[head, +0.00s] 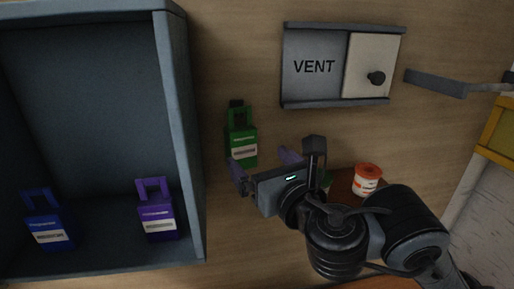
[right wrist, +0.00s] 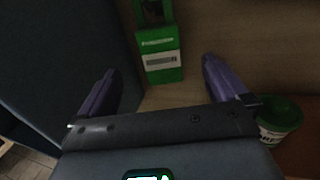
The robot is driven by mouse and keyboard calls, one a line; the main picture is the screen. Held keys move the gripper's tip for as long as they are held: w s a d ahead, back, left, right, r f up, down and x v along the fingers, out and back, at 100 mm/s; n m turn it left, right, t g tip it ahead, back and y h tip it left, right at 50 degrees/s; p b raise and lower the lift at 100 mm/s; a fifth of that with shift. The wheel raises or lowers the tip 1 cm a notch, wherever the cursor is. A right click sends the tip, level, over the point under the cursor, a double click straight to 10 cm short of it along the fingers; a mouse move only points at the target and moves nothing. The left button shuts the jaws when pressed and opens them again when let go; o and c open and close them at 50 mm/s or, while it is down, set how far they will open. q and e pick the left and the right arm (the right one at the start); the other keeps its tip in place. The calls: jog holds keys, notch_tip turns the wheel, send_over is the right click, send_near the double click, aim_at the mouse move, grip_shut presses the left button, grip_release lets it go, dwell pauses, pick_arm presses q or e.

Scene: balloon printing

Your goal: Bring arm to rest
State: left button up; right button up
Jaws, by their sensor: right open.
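My right gripper (head: 260,164) is open, its purple fingers spread and nothing held between them. It also shows in the right wrist view (right wrist: 159,70). A green cartridge (head: 241,145) with a handle and white label stands on the wooden surface just beyond the fingers. In the right wrist view the green cartridge (right wrist: 161,58) appears ahead of the gap between the fingertips, apart from both. My right arm comes in from the lower right. My left gripper is not in view.
A blue-grey open bin (head: 187,130) at the left holds a blue cartridge (head: 48,228) and a purple cartridge (head: 157,215). A VENT panel (head: 315,67) with a knobbed cover lies at the top. An orange-and-white tub (head: 367,182) and a green-lidded tub (right wrist: 278,116) are near my right arm.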

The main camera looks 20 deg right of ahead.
notch_tip(320, 180, down, 19)
jog(key=s+a+g, duration=0.1)
jog(key=a+g, duration=0.2)
jog(key=g, duration=0.1)
jog(key=s+a+f+m+g+p, duration=0.1)
jog(key=s+f+m+g, duration=0.15)
jog(key=s+f, duration=0.45)
jog(key=s+a+f+m+g+p, duration=0.15)
jog(key=s+f+m, duration=0.25)
jog(key=f, duration=0.7)
jog(key=s+d+f+m+g, duration=0.4)
jog(key=s+d+f+m, duration=0.2)
jog(key=s+f+m, duration=0.55)
jog(key=s+d+r+m+g+h, duration=0.1)
jog(key=s+d+m, duration=0.2)
jog(key=m, duration=0.6)
jog(key=s+d+m+g+h, duration=0.1)
jog(key=s+d+m, duration=0.2)
jog(key=m, duration=0.6)
jog(key=shift+d+r+h, duration=0.3)
jog(key=shift+d+r, duration=0.05)
jog(key=shift+d, duration=0.55)
